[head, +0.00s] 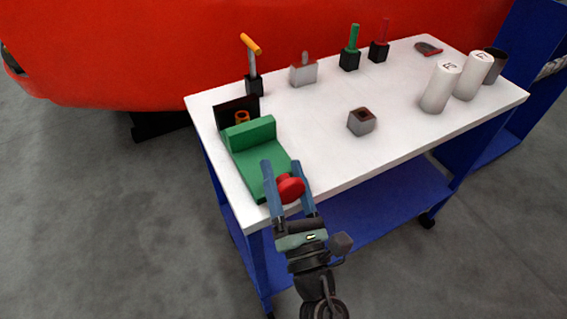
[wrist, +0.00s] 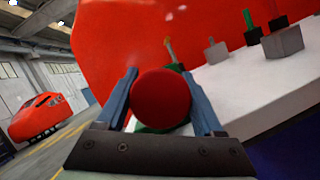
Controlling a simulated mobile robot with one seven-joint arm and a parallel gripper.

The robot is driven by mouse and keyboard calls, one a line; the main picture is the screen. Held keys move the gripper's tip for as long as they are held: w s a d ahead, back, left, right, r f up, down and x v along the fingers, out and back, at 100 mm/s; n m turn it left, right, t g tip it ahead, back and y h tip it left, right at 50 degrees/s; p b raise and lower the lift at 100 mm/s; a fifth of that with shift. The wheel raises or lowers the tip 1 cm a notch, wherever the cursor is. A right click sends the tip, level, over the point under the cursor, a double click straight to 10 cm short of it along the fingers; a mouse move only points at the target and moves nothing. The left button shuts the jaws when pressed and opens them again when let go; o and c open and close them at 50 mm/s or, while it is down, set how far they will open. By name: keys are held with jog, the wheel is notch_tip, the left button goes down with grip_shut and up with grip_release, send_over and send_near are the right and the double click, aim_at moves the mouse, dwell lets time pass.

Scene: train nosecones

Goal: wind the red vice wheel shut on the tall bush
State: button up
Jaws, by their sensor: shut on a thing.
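The red vice wheel (head: 290,187) is at the near end of the green vice (head: 250,158), which sits at the left end of the white table. My gripper (head: 290,183) is shut on the wheel, one blue finger on each side. In the wrist view the wheel (wrist: 161,98) fills the space between the fingers (wrist: 161,100). The tall bush (head: 242,117), orange-brown, stands between the green sliding jaw and the dark back jaw (head: 224,112). Its lower part is hidden behind the green jaw, so I cannot tell whether the jaws touch it.
On the white table (head: 320,150) are a grey block with a hole (head: 361,122), an orange-handled tool in a black stand (head: 252,65), green and red tools in stands, and white cylinders (head: 440,87) at the right. The table's middle is mostly clear.

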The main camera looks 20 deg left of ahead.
jog(key=shift+m+h+p, duration=0.6)
jog(key=shift+m+p, duration=0.25)
jog(key=shift+m, duration=0.35)
jog(key=o, duration=1.3)
jog(key=shift+w+f+b, duration=0.1)
jog(key=shift+f+b, duration=0.1)
jog(key=shift+b, duration=0.15)
